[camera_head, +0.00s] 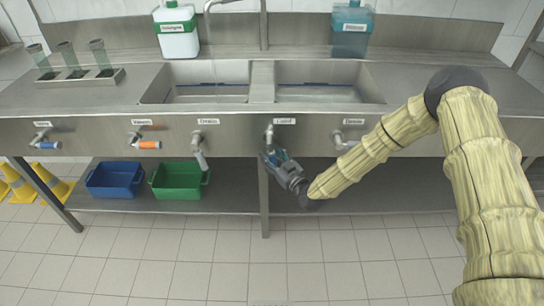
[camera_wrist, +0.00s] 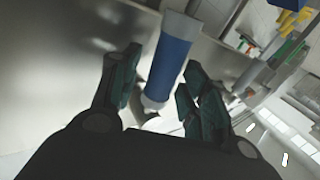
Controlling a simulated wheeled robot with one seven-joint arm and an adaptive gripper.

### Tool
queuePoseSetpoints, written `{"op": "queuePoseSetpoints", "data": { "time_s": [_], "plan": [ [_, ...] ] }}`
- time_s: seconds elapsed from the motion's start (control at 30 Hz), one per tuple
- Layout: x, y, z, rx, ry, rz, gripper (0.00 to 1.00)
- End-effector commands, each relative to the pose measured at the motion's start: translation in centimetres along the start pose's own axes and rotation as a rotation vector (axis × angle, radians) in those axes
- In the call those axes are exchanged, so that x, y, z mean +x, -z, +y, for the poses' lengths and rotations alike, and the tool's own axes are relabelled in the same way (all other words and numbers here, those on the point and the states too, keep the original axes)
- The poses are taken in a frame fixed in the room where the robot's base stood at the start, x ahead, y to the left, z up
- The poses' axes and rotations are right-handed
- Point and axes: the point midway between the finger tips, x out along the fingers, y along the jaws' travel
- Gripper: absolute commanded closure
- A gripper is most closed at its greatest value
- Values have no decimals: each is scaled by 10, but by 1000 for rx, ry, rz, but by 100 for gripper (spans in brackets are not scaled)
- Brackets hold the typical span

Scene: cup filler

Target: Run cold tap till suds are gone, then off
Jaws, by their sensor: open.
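My gripper (camera_head: 274,158) is at the front panel of the steel sink, by the lever in the middle (camera_head: 268,134). In the wrist view my gripper (camera_wrist: 158,88) is open, with a blue lever sleeve (camera_wrist: 172,62) between its fingers; gaps show, so it is not gripped. Another blue-sleeved lever (camera_head: 48,145) and an orange one (camera_head: 148,145) are at the left. The lever labels are too small to read surely. The spout (camera_head: 207,12) hangs over the left basin (camera_head: 155,90), with a faint thin stream below it. Suds cannot be made out in either basin.
More levers are on the panel, a grey one (camera_head: 200,158) and one at right (camera_head: 342,142). A blue bin (camera_head: 115,180) and a green bin (camera_head: 180,182) stand on the lower shelf. Bottles and a rack of glasses (camera_head: 72,75) are on top.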

Motion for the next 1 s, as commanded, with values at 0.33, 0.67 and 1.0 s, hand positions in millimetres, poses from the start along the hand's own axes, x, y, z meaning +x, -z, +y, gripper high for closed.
{"op": "queuePoseSetpoints", "data": {
  "time_s": [0.33, 0.67, 1.0],
  "plan": [
    [1, 0, 0, 0, 0, -1, 66],
    [1, 0, 0, 0, 0, -1, 100],
    [-1, 2, 3, -58, 6, -39, 100]
  ]
}}
